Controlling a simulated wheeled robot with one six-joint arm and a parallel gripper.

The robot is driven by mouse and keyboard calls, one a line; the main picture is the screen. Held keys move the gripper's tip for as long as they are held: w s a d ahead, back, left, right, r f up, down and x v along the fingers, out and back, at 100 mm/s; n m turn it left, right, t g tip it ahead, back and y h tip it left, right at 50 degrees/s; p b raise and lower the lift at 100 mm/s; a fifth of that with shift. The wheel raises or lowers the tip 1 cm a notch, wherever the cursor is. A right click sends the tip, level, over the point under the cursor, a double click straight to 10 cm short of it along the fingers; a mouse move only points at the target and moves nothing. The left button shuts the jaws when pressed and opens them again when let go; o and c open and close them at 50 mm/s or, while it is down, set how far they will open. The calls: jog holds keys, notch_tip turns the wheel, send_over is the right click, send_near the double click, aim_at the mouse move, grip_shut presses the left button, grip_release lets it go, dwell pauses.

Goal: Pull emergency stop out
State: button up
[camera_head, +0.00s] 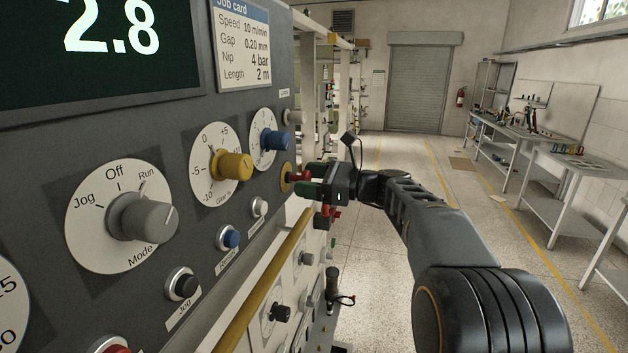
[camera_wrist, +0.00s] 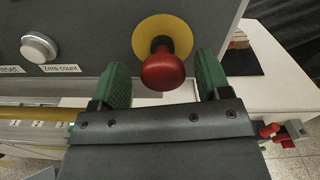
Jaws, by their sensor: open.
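The emergency stop is a red mushroom button (camera_wrist: 163,70) on a yellow round plate (camera_wrist: 176,35) on the grey control panel. In the wrist view it stands out from the panel between my two green fingers. My gripper (camera_wrist: 162,82) is open, with a finger on each side of the red head and visible gaps to both. In the head view my gripper (camera_head: 308,183) is at the panel's right end, and the red button (camera_head: 298,177) is partly hidden by the fingers. The yellow plate (camera_head: 286,177) shows just left of it.
A yellow rail (camera_head: 262,285) runs along below the panel. A blue knob (camera_head: 270,140), a yellow knob (camera_head: 235,166) and a grey mode knob (camera_head: 142,217) sit left of my gripper. A white push button (camera_wrist: 38,47) is left of the stop.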

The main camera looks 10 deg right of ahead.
jog(key=b+v, duration=0.3)
jog(key=v, duration=1.1)
dwell(0.3)
